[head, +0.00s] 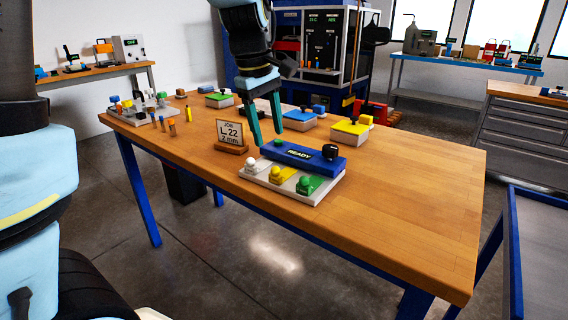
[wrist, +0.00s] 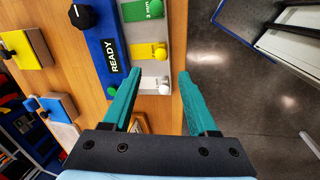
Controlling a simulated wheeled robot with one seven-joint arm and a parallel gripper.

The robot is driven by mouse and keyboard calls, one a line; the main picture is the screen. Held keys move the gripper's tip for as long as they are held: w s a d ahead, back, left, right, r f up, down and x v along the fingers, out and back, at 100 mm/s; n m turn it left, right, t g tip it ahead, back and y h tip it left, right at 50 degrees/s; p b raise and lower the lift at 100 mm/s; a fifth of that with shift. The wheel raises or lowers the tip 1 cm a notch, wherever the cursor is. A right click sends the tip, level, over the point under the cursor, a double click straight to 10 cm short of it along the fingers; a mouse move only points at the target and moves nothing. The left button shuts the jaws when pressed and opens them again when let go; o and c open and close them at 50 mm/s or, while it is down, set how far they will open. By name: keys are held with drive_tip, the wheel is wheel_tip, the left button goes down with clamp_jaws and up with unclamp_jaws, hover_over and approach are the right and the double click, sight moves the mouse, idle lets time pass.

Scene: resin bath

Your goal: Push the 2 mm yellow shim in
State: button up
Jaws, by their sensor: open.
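The yellow shim (head: 281,177) with its round yellow knob sits in the middle slot of the pale fixture base (head: 313,196), between a white shim (head: 252,168) and a green shim (head: 308,186). A blue block (head: 302,157) marked READY, with a black knob, lies behind them. In the wrist view the yellow shim (wrist: 148,52) lies just beyond the fingertips, its knob pointing right. My gripper (head: 270,138) is open and empty, above the table near the fixture. In the wrist view its teal fingers (wrist: 157,76) are spread apart. The white shim (wrist: 150,84) shows between them.
A sign (head: 230,134) reading JOB, 2 mm stands left of the fixture. Yellow-topped (head: 350,130), blue-topped (head: 300,117) and green-topped (head: 219,99) blocks stand farther back. A tray of small parts (head: 140,110) is at the far left. The table's right side (head: 430,200) is clear.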

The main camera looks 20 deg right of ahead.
sight(275, 167)
drive_tip(key=f, duration=0.3)
drive_tip(key=d+f, duration=0.1)
drive_tip(key=f, duration=0.5)
drive_tip(key=shift+w+d+f, duration=0.15)
drive_tip(key=shift+w+d, duration=0.1)
drive_tip(key=shift+w, duration=0.1)
clamp_jaws()
idle(0.9)
